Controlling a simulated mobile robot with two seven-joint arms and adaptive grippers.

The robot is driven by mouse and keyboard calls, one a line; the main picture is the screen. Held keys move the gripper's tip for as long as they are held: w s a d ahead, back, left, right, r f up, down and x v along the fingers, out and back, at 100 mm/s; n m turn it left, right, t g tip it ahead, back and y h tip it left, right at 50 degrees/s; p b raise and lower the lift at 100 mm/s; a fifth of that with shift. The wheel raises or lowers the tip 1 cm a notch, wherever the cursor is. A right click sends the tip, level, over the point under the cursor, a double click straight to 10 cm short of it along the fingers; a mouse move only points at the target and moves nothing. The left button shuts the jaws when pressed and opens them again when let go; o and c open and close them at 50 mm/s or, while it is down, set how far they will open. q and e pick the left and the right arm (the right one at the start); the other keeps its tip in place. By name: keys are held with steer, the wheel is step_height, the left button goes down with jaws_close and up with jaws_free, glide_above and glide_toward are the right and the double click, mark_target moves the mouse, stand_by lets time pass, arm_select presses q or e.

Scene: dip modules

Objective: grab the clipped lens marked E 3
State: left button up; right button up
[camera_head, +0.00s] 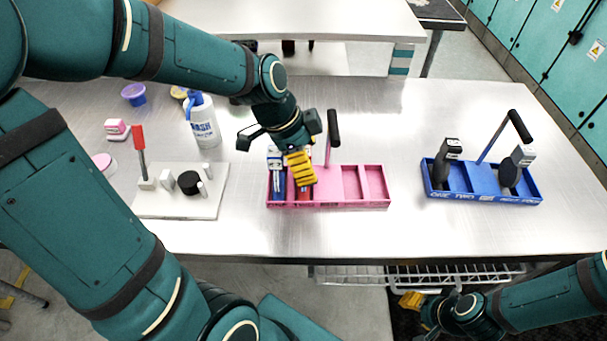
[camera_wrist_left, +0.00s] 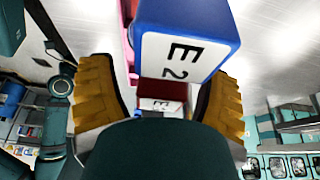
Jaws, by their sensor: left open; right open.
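My left gripper (camera_head: 302,165) is open over the pink tray (camera_head: 330,204), at its second compartment from the left. It also shows in the left wrist view (camera_wrist_left: 160,88), with its two yellow fingers on either side of a red piece (camera_wrist_left: 164,90). The red piece's white label shows an E; the rest of it is hidden by my gripper. In the head view the red piece (camera_head: 304,194) is mostly hidden behind the fingers. A blue piece marked E 2 (camera_wrist_left: 187,45) stands beside it, in the tray's leftmost compartment (camera_head: 277,184). My right gripper (camera_head: 420,303) is open below the table's front edge.
The pink tray has a black-topped upright handle (camera_head: 334,130) and empty right compartments. A blue tray (camera_head: 480,196) at right holds two dark pieces. A white board (camera_head: 210,205) with a red-topped post, and a white bottle (camera_head: 204,125), stand left. Table between trays is clear.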

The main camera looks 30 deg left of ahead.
arm_select(q)
jaws_close()
